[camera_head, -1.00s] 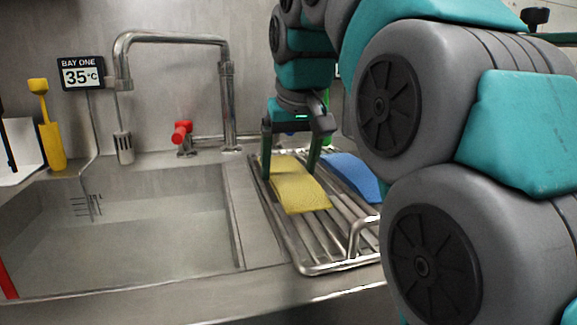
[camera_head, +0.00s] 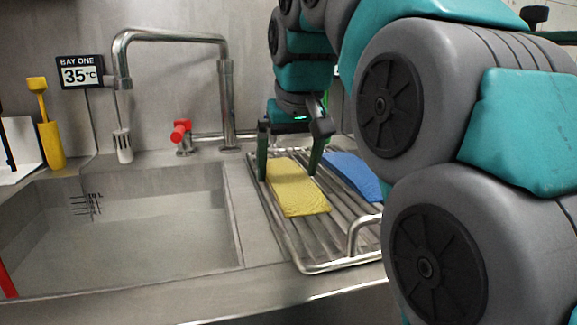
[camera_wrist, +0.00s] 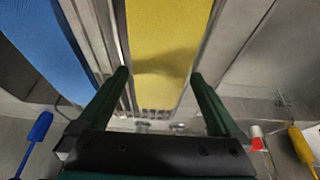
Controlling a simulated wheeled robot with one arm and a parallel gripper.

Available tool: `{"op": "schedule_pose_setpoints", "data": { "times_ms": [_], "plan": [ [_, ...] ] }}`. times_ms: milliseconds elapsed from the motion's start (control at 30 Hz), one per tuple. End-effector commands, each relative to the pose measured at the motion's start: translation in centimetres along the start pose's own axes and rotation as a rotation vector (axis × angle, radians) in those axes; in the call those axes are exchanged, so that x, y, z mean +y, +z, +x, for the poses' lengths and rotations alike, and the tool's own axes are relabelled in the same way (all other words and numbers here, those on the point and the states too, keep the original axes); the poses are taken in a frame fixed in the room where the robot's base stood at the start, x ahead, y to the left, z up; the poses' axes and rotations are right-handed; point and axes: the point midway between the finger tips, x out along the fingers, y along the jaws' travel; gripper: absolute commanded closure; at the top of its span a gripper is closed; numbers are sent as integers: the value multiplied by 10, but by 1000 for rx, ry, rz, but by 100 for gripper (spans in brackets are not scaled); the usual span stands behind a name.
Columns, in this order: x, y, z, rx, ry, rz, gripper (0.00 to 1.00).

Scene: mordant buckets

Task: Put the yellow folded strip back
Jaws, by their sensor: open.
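The yellow folded strip (camera_head: 297,190) lies on the metal drying rack (camera_head: 311,264) to the right of the sink. It lies flat, lengthwise along the bars. My gripper (camera_head: 289,176) is open above the far end of the strip, with one finger on each side of it. In the wrist view the yellow strip (camera_wrist: 166,50) runs between the open fingers of my gripper (camera_wrist: 160,75), with a gap on both sides. I cannot tell how far the fingertips are above the rack.
A blue strip (camera_head: 352,176) lies on the rack just right of the yellow one. A sink basin (camera_head: 130,225) with water is at left. A tall faucet (camera_head: 227,100), a red-handled tap (camera_head: 181,131) and a yellow tool (camera_head: 51,145) stand behind. The rack's raised handle (camera_head: 355,238) is in front.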

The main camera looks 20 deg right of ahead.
Motion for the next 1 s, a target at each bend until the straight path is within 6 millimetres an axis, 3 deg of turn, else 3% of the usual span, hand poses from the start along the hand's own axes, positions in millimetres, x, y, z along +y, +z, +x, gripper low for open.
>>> {"op": "schedule_pose_setpoints", "data": {
  "times_ms": [567, 733, 1000],
  "plan": [
    [0, -1, -49, 2, 0, 0, 0],
    [0, -2, -72, 1, 0, 0, 0],
    [0, 0, -74, 1, 0, 0, 0]
  ]
}}
